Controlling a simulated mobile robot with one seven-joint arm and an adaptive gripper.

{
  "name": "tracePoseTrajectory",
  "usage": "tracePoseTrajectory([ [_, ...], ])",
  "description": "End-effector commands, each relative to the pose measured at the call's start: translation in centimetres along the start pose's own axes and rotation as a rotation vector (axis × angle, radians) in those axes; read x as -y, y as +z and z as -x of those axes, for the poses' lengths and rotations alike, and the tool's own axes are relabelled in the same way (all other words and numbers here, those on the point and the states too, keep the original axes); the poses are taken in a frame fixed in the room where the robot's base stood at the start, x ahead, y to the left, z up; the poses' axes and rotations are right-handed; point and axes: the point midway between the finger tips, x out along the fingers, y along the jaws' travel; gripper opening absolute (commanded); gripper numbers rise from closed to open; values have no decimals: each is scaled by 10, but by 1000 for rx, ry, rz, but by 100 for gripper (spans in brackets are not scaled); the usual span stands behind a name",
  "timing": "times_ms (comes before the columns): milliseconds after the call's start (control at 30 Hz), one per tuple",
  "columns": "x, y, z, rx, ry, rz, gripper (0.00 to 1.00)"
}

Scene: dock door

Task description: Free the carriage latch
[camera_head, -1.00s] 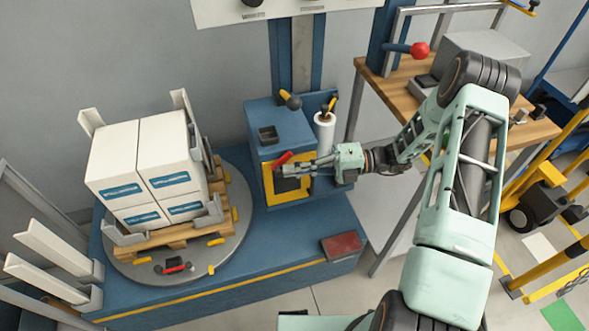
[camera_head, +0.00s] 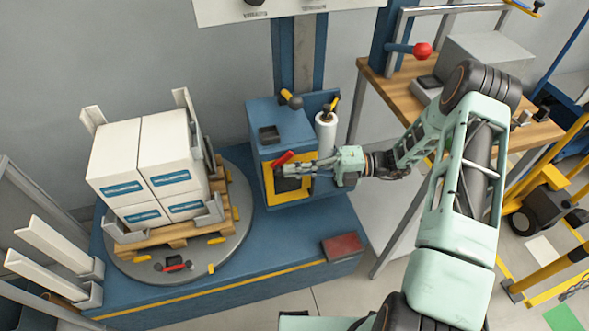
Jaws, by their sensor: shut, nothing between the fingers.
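A blue carriage box (camera_head: 283,128) sits on the mast behind the turntable, with a yellow-framed dark recess (camera_head: 271,190) on its front. A small red handle (camera_head: 284,158), which looks like the latch, sits at the top of that recess. My gripper (camera_head: 284,170) reaches in from the right, its fingers shut with nothing between them. The fingertips are just below the red handle, in front of the recess. I cannot tell whether they touch the handle. The fingers cover part of the recess.
White boxes (camera_head: 142,160) stand on a wooden pallet on a round grey turntable (camera_head: 150,268) to the left. A wooden bench (camera_head: 535,132) with a red-knobbed lever (camera_head: 421,51) stands right.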

Motion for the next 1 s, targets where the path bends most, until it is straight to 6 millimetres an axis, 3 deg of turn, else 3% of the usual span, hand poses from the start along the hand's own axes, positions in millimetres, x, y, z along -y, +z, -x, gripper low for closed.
tracePoseTrajectory([
  [1000, 0, 1, -6, 1, 74, -15, 0],
])
